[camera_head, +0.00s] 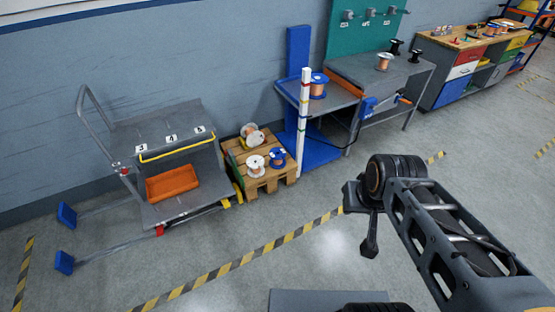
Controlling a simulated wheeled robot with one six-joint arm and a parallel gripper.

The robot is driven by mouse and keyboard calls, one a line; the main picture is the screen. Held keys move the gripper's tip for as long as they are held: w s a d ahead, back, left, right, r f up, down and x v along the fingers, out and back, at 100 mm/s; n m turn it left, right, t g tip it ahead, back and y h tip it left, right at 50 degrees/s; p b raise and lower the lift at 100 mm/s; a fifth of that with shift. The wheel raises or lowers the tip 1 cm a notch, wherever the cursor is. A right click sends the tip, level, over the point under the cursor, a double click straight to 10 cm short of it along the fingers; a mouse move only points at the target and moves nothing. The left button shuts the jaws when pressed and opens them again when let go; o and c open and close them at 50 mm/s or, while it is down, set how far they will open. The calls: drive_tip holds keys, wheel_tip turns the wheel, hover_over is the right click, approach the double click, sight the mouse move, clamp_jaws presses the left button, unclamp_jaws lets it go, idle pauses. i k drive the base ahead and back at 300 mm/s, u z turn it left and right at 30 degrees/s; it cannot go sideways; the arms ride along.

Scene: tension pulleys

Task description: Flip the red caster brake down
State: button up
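A small red piece (159,231), which looks like the caster brake, shows low at the front of the grey cart (195,208). It is too small here to tell whether it is up or down. My arm comes in from the lower right. My gripper (369,246) hangs over the floor, well to the right of the cart and apart from everything. Its fingers are dark and small, so I cannot tell whether they are open or shut. I see nothing held in it.
The cart carries an orange bin (172,183) and a yellow bar (177,149). Blue feet (67,215) lie to its left. A wooden pallet (285,178) with several spools stands to its right, before a blue-based stand (323,152). Floor in front, past the striped tape (240,261), is clear.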

sight(161, 231)
drive_tip(key=u, duration=2)
drive_tip(key=i, duration=2.35)
